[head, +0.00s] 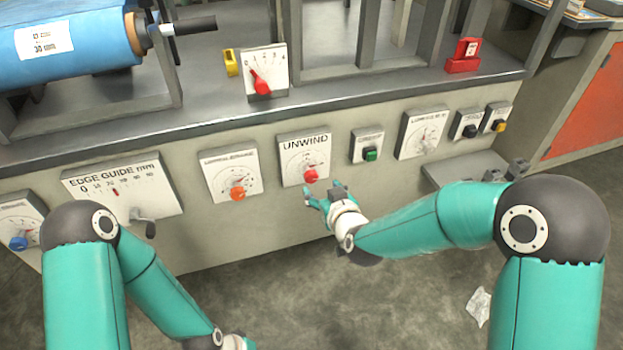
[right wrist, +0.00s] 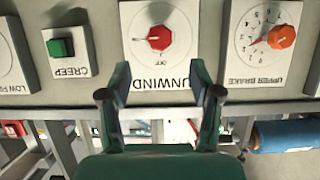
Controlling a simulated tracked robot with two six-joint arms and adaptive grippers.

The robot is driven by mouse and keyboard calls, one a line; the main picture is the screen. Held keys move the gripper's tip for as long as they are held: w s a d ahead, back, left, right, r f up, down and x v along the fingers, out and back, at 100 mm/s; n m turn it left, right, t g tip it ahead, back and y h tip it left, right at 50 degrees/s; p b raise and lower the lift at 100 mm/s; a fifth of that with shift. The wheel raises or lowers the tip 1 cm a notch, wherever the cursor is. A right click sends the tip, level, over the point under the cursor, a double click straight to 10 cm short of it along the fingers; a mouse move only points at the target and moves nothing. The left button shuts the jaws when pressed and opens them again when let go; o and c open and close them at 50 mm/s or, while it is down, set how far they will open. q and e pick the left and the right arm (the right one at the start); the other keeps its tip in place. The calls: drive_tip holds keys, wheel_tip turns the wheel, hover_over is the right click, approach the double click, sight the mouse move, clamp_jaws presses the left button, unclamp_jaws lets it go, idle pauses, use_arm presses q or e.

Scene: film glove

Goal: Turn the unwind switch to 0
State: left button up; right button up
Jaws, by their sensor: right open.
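The unwind switch is a red knob (head: 311,176) low on a white plate marked UNWIND (head: 296,150) on the machine's front panel. In the right wrist view, upside down, the red knob (right wrist: 159,38) has a pale pointer line toward the picture's left, and small lettering like OFF sits just below it. I cannot read a 0 there. My right gripper (head: 320,194) is open and empty, just below and in front of the knob. In the wrist view its two fingers (right wrist: 160,76) stand apart, with the knob beyond the gap.
An orange knob plate (head: 238,194) is left of the switch. A green button (head: 370,155) is on its right. A crank handle (head: 143,222) sticks out farther left. Open floor lies below.

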sight(312, 178)
drive_tip(key=b+x, duration=0.2)
drive_tip(key=x, duration=0.8)
drive_tip(key=shift+f, duration=0.1)
